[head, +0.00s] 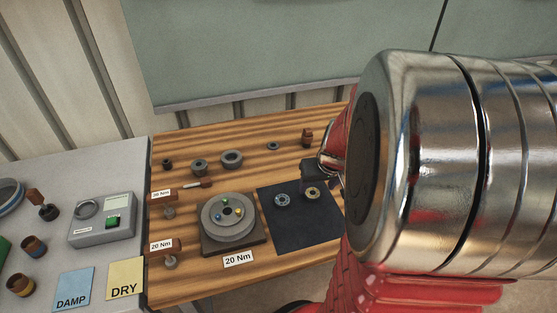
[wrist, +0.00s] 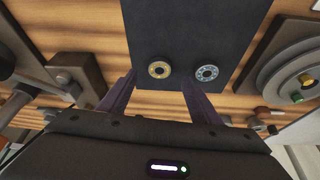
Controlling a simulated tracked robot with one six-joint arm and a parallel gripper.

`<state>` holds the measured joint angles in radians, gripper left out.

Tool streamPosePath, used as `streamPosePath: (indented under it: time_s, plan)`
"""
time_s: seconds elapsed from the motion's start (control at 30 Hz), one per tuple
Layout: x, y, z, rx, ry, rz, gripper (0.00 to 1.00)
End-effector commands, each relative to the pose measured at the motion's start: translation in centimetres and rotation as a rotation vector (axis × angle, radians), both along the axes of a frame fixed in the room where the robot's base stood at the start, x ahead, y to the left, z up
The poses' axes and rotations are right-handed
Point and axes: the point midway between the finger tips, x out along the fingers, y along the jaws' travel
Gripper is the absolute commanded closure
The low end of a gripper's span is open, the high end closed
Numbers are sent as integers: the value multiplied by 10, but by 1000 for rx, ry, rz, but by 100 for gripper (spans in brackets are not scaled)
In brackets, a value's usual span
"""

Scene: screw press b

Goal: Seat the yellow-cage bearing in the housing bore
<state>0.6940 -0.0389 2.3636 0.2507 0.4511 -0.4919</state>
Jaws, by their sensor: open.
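The yellow-cage bearing (head: 312,192) lies flat on the right part of a dark mat, next to a blue-cage bearing (head: 282,200). In the wrist view the yellow-cage bearing (wrist: 152,69) shows ahead between my fingertips, and the blue-cage bearing (wrist: 200,72) is to its right. My gripper (wrist: 158,83) is open and empty; neither finger visibly touches a bearing. In the head view my gripper (head: 318,170) is partly hidden by my arm, near the mat's back right edge. A round grey housing (head: 210,228) with a dark centre hole and coloured spots stands left of the mat.
The dark mat (head: 290,232) is otherwise bare. Several grey rings and small parts, including a large ring (head: 232,158), stand along the back of the wooden bench. Tools with 20 Nm labels lie left of the housing. A grey device (head: 100,228) stands on the left table.

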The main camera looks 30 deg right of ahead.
Motion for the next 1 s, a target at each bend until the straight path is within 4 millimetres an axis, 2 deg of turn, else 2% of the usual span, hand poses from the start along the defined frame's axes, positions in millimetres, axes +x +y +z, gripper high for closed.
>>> streamPosePath:
  time_s: [0.1, 0.57, 1.0]
  plan:
    - [2, -1, -6, 0, 0, 0, 42]
    - [4, -2, -10, 1, 1, -1, 42]
    - [20, -9, -47, 2, 2, -1, 42]
